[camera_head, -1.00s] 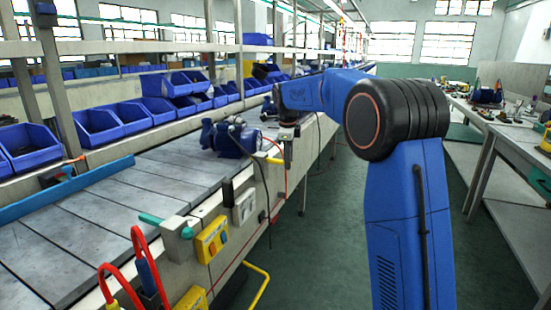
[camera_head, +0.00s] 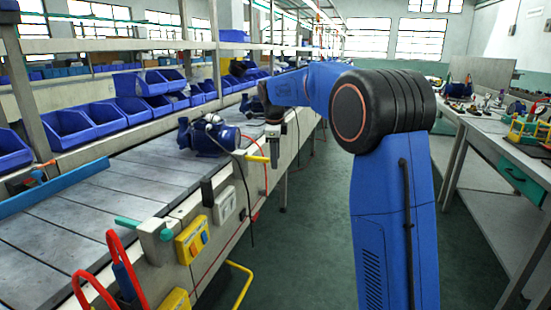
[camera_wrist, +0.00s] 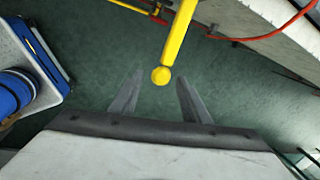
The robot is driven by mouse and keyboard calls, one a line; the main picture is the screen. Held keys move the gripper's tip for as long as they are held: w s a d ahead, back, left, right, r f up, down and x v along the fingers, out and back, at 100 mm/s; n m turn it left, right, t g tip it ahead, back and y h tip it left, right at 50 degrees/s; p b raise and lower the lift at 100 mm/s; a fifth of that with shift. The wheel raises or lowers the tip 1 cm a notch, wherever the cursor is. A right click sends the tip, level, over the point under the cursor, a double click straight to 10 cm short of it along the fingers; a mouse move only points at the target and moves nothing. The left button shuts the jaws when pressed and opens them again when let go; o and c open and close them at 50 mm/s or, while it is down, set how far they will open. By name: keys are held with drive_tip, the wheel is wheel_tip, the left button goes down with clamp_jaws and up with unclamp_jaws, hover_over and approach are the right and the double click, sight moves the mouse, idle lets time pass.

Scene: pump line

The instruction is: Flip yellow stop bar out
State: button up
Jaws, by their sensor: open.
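The yellow stop bar (camera_head: 257,158) shows in the head view as a short bar at the front edge of the conveyor line, beside my gripper. In the wrist view the yellow bar (camera_wrist: 178,38) comes down from the top edge and ends in a round yellow knob (camera_wrist: 160,75). My gripper (camera_wrist: 157,92) is open, with its two fingers apart. In that picture the knob lies between and slightly above the fingertips; I cannot tell the depth between them.
A blue pump (camera_head: 208,138) sits on the conveyor (camera_head: 75,195) left of my gripper. A yellow button box (camera_head: 192,240) and a bent yellow rail (camera_head: 242,285) are on the line's front side.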

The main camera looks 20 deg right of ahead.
drive_tip(key=s+a+r, duration=0.1)
drive_tip(key=s+r, duration=0.2)
drive_tip(key=r, duration=1.4)
drive_tip(key=shift+a, duration=0.15)
drive_tip(key=shift+f, duration=0.1)
drive_tip(key=s+f+n, duration=0.2)
drive_tip(key=s+n, duration=0.2)
drive_tip(key=s, duration=0.5)
drive_tip(key=s+d+f+n+t, duration=0.15)
drive_tip(key=s+n, duration=0.25)
drive_tip(key=s, duration=0.4)
drive_tip(key=s+f+n, duration=0.3)
drive_tip(key=s+n, duration=0.1)
drive_tip(key=s, duration=0.5)
drive_tip(key=s+f+n+t+y, duration=0.1)
drive_tip(key=s+f+n, duration=1)
drive_tip(key=s+f, duration=0.8)
drive_tip(key=s, duration=0.3)
drive_tip(key=shift+a, duration=0.15)
